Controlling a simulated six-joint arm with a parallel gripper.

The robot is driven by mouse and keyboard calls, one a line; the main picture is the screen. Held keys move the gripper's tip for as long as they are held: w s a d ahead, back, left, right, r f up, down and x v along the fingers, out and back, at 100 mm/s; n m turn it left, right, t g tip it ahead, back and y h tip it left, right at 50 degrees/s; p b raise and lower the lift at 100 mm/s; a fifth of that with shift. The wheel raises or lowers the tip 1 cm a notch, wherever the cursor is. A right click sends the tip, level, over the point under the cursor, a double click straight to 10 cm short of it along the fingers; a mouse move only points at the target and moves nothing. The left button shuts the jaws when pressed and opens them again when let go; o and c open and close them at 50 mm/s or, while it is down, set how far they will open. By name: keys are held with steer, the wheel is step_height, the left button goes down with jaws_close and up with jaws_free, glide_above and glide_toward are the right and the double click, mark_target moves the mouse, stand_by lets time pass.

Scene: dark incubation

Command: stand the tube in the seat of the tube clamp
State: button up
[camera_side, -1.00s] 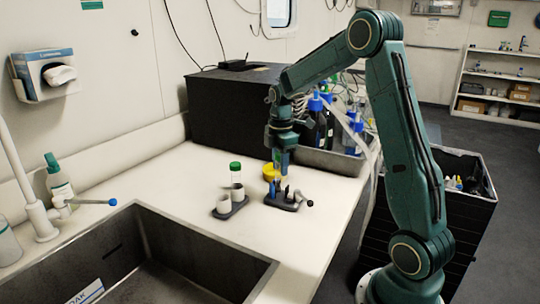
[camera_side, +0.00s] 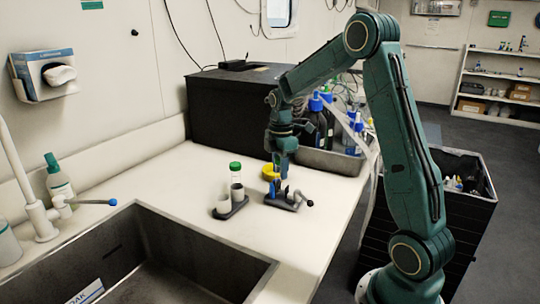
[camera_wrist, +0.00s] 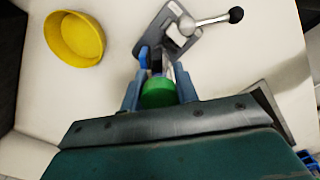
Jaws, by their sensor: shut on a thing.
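My gripper (camera_side: 282,176) points down over the tube clamp (camera_side: 280,203) on the counter. In the wrist view its fingers (camera_wrist: 158,92) are shut on the green cap (camera_wrist: 158,94) of a tube. The tube's body runs down from the cap toward the clamp and is mostly hidden. The clamp's grey base (camera_wrist: 181,30) and its lever with a black knob (camera_wrist: 236,15) show just beyond the cap. A blue part (camera_wrist: 143,57) stands beside the tube. I cannot tell whether the tube's lower end is in the seat.
A yellow dish (camera_wrist: 74,38) lies close behind the clamp. The sink (camera_side: 190,250) is at the front left. Bottles stand in a tray (camera_side: 340,162) at the back right.

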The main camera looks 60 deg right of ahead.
steer(key=shift+f, duration=0.55)
stand_by(0.4)
steer(key=o, duration=1)
steer(key=shift+c, duration=0.5)
steer(key=shift+r, duration=0.15)
steer(key=shift+r, duration=2.85)
steer(key=shift+r, duration=0.1)
